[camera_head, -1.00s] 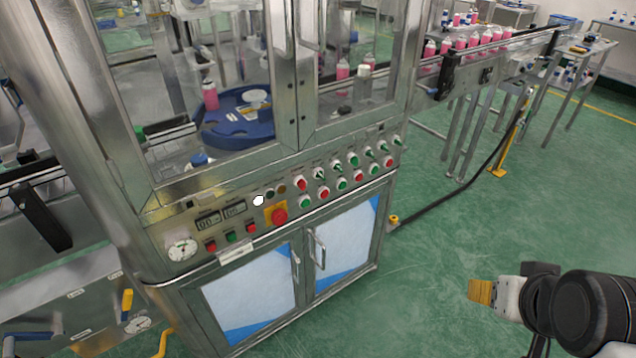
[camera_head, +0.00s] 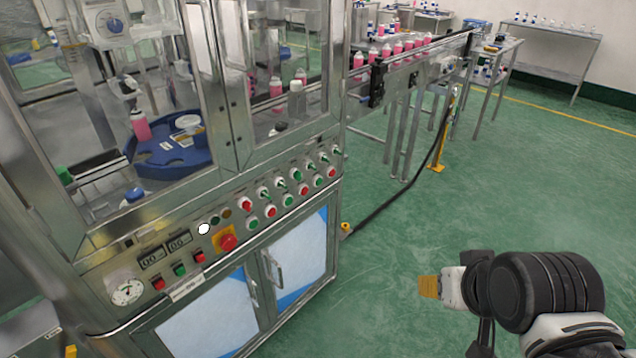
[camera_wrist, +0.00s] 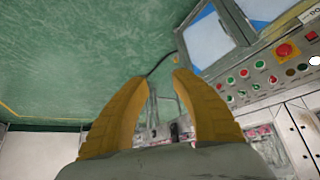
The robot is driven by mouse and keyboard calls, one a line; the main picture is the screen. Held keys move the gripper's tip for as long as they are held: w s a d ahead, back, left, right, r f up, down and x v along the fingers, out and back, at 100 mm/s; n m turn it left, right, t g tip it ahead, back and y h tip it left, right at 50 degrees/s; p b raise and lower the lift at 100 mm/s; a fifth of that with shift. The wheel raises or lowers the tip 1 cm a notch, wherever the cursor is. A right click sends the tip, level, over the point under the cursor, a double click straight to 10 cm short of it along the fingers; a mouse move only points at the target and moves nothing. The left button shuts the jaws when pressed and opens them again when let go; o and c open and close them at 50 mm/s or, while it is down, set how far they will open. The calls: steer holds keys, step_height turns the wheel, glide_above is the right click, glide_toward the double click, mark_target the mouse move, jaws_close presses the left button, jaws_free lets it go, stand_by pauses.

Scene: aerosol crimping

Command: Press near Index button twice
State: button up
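The control panel (camera_head: 215,245) on the front of the steel machine carries two rows of red and green buttons and switches (camera_head: 275,200). Red and green buttons (camera_head: 180,270) also sit under two small displays. Labels are too small to read, so I cannot tell which is the near Index button. My gripper (camera_head: 428,287) is in the lower right of the head view, well right of the panel and touching nothing. In the wrist view its two yellow fingers (camera_wrist: 162,78) are apart and empty, with the panel buttons (camera_wrist: 245,83) to their right.
A red emergency stop on a yellow plate (camera_head: 227,242) sits among the buttons. Glass doors (camera_head: 285,75) are above and cabinet doors (camera_head: 272,275) below. A conveyor with pink bottles (camera_head: 400,50) runs to the back right. Green floor between gripper and machine is clear.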

jaws_close()
